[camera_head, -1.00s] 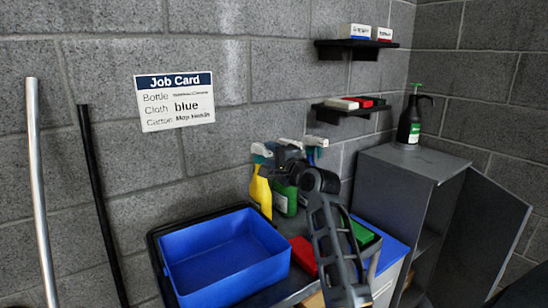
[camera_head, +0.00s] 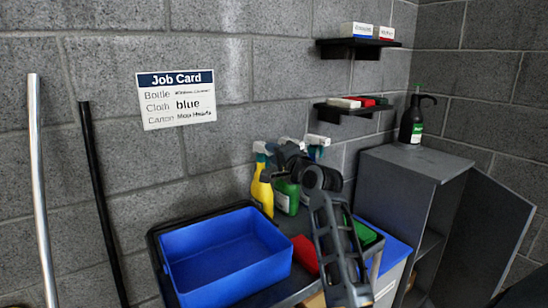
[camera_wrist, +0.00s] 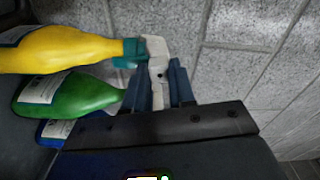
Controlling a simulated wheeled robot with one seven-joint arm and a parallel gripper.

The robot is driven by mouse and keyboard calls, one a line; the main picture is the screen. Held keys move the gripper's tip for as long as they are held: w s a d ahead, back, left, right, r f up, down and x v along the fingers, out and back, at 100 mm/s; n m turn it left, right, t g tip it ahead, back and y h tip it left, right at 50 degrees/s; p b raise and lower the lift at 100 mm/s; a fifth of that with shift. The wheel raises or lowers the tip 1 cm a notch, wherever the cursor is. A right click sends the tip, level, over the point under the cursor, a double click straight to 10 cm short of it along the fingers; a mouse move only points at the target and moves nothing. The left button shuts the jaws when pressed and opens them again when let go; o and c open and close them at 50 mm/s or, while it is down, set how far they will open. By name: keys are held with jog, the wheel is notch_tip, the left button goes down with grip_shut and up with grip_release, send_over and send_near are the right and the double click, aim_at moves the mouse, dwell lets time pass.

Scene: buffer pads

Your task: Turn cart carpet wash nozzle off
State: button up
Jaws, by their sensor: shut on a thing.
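Several spray bottles stand together on the cart (camera_head: 287,289) against the wall. The yellow bottle (camera_head: 262,193) has a teal collar and a white spray head; it also shows in the wrist view (camera_wrist: 60,50). A blue bottle (camera_wrist: 55,129) is partly hidden behind the green one in the wrist view. My gripper (camera_wrist: 160,86) is shut on the white nozzle end of the yellow bottle's spray head, one dark finger on each side. I cannot read the bottle labels.
An empty blue tub (camera_head: 225,253) fills the cart's left part. A red item (camera_head: 304,254) and a green item (camera_head: 362,233) lie at the right, partly behind my arm. A dark bottle (camera_head: 412,124) stands on the grey open cabinet (camera_head: 405,165). Wall shelves (camera_head: 357,46) hang above.

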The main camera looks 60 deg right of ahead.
jog(key=n+b, duration=0.5)
jog(key=n, duration=0.7)
jog(key=shift+f, duration=0.15)
jog(key=n+b, duration=0.2)
jog(key=n, duration=0.1)
jog(key=shift+n, duration=0.4)
jog(key=shift+o, duration=0.2)
jog(key=o, duration=0.6)
jog(key=shift+c, duration=0.2)
